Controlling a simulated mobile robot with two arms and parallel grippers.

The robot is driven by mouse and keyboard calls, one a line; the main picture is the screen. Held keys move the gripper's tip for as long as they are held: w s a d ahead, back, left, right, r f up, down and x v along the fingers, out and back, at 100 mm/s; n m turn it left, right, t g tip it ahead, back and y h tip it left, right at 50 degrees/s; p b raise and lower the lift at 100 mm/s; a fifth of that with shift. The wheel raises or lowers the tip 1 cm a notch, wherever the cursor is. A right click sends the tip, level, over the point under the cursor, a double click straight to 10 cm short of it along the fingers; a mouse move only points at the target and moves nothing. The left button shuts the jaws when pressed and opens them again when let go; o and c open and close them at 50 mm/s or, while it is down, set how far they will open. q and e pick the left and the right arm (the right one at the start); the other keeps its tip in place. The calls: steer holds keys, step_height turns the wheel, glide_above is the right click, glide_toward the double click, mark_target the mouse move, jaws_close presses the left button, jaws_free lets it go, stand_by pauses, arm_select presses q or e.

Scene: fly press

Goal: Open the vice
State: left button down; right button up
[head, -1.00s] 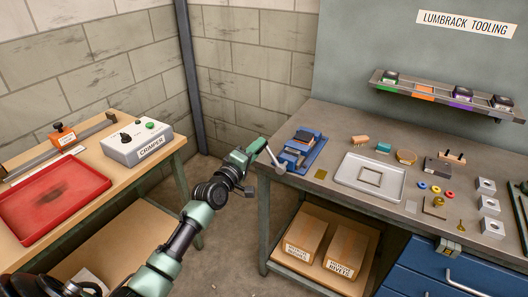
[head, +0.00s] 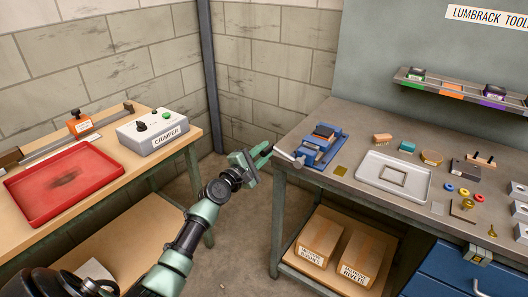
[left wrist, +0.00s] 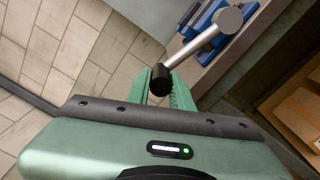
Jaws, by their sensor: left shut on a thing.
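The blue vice (head: 318,155) sits at the left end of the grey workbench, with a dark block (head: 324,131) at its top; I cannot tell how wide its jaws are. Its grey handle bar (head: 284,154) sticks out past the bench's left edge. In the left wrist view the bar (left wrist: 196,46) runs from a round grey hub (left wrist: 229,19) to a black end knob (left wrist: 161,79). My left gripper (head: 264,152) is shut on the handle at this knob, which lies between the green fingers (left wrist: 166,90). My right gripper is out of view.
A left table holds a red tray (head: 110,165) and a crimper (head: 152,130). Open floor lies between.

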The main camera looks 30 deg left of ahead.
arm_select(q)
steer(key=shift+d+f, duration=0.15)
steer(key=shift+d, duration=0.05)
stand_by(0.3)
steer(key=c, duration=1.6)
jaws_free()
steer(key=o, duration=0.3)
steer(key=shift+w+d, duration=0.1)
steer(key=shift+w, duration=0.05)
steer(key=shift+o, duration=0.2)
steer(key=shift+w+f, duration=0.15)
steer(key=shift+w, duration=0.05)
steer(key=shift+s, duration=0.3)
steer(key=s, duration=0.7)
steer(key=shift+s, duration=0.1)
